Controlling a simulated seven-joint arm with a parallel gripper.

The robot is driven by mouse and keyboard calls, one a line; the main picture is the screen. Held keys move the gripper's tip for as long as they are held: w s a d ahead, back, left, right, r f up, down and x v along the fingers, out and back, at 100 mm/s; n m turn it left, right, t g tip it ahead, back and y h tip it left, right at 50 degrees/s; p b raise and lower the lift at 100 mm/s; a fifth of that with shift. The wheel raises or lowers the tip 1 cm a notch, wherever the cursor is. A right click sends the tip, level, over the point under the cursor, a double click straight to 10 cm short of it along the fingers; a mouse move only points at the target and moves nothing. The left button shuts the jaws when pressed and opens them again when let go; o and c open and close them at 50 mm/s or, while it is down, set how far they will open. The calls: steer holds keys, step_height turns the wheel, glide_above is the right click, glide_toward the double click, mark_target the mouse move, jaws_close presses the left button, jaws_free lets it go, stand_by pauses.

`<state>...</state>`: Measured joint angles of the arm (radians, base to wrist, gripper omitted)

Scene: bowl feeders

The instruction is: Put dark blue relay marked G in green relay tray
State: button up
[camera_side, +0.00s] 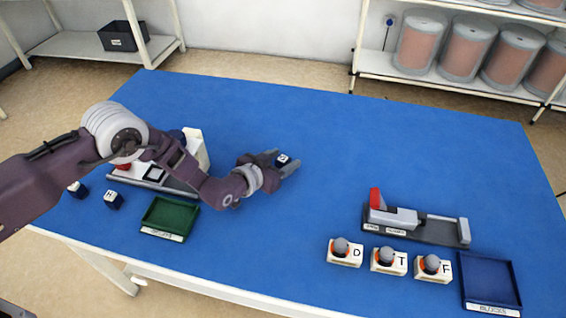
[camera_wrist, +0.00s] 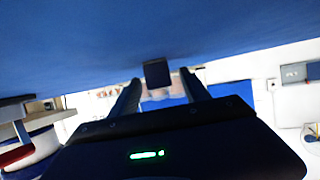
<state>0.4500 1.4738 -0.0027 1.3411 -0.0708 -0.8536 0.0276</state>
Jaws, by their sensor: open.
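A dark blue relay (camera_side: 283,160) with a white lettered face is near the table's middle, at my gripper's fingertips; its letter is too small to read surely. My gripper (camera_side: 284,163) is open, with the relay between or just ahead of its fingers. In the wrist view the relay (camera_wrist: 157,73) is a dark block just beyond the two fingertips, slightly toward the left finger. The green relay tray (camera_side: 170,216) lies at the left front of the table, empty, with a white label on its front edge. A dark blue relay marked H (camera_side: 113,200) stands left of the tray.
Another dark blue relay (camera_side: 77,189) stands at the far left edge. A white and grey fixture (camera_side: 200,150) is partly hidden behind my arm. At right are a grey fixture with a red end (camera_side: 420,222), white blocks D, T and F (camera_side: 390,261), and an empty blue tray (camera_side: 489,280).

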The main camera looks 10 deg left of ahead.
mark_target(281, 159)
jaws_close()
step_height(281, 159, up, 10)
steer(key=shift+a+r, duration=0.1)
steer(key=shift+a, duration=0.05)
stand_by(0.4)
steer(key=s+a+r+n+t+y, duration=0.1)
steer(key=s+a+r+n+y, duration=0.1)
steer(key=a+r, duration=0.8)
steer(key=s+a+r+n+y, duration=0.15)
steer(key=a+r, duration=0.55)
steer(key=a, duration=0.8)
steer(key=s+a+r+y, duration=0.2)
steer(key=s+a+r, duration=0.1)
steer(key=s+a, duration=0.45)
steer(key=s+f+m+h, duration=0.1)
steer(key=s+m+h, duration=0.1)
steer(key=s+h, duration=0.2)
steer(key=s, duration=0.3)
steer(key=shift+s+d+f+g, duration=0.2)
steer(key=shift+d+g, duration=0.2)
